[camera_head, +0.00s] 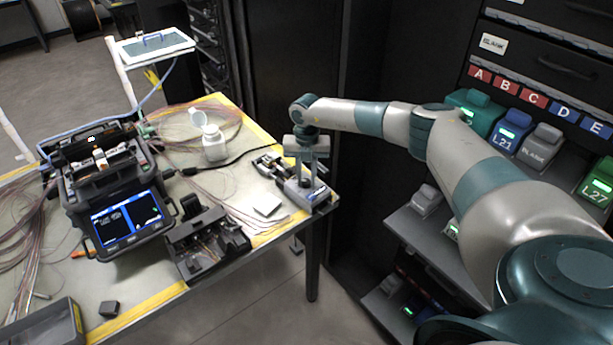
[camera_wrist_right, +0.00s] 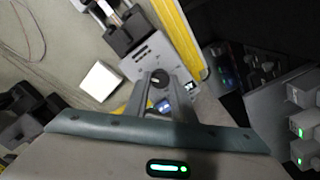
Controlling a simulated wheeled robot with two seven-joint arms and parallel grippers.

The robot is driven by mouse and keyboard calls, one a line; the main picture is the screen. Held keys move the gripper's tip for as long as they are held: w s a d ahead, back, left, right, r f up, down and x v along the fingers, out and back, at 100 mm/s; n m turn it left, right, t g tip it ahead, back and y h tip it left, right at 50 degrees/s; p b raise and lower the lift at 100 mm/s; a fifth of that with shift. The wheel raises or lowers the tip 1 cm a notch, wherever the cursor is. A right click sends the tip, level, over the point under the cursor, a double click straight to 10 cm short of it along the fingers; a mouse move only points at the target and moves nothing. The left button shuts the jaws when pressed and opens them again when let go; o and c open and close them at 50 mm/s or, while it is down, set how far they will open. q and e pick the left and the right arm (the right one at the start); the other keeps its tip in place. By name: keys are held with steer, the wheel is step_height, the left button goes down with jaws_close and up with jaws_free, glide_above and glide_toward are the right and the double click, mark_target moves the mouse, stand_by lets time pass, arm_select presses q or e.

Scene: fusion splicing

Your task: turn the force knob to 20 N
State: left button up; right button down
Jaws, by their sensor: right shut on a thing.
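The grey device with the force knob (camera_wrist_right: 163,104) stands at the right corner of the table, and in the head view its grey body (camera_head: 308,195) shows under my right gripper. My right gripper (camera_head: 306,178) points down over this device. In the right wrist view its fingers (camera_wrist_right: 158,92) are close together around the small dark round knob and shut on it. The knob's marks are too small to read, so I cannot tell its setting. A small display (camera_wrist_right: 189,87) shows on the device beside the knob. My left gripper is not in view.
The fusion splicer (camera_head: 115,195) with a lit screen stands at the left of the table. A black fixture (camera_head: 205,240), a white pad (camera_head: 267,205) and a white bottle (camera_head: 214,143) are nearby. Loose fibres lie across the table. Shelves with labelled cassettes (camera_head: 508,137) stand at the right.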

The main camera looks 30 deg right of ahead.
mark_target(307, 181)
steer(key=shift+r, duration=0.1)
steer(key=shift+w, duration=0.1)
stand_by(0.3)
steer(key=c, duration=1.5)
jaws_free()
arm_select(q)
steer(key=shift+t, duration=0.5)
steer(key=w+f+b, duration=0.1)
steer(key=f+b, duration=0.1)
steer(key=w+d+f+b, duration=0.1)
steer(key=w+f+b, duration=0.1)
steer(key=b, duration=0.1)
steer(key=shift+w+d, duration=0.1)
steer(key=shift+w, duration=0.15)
arm_select(e)
step_height(307, 181, up, 17)
steer(key=shift+r, duration=0.15)
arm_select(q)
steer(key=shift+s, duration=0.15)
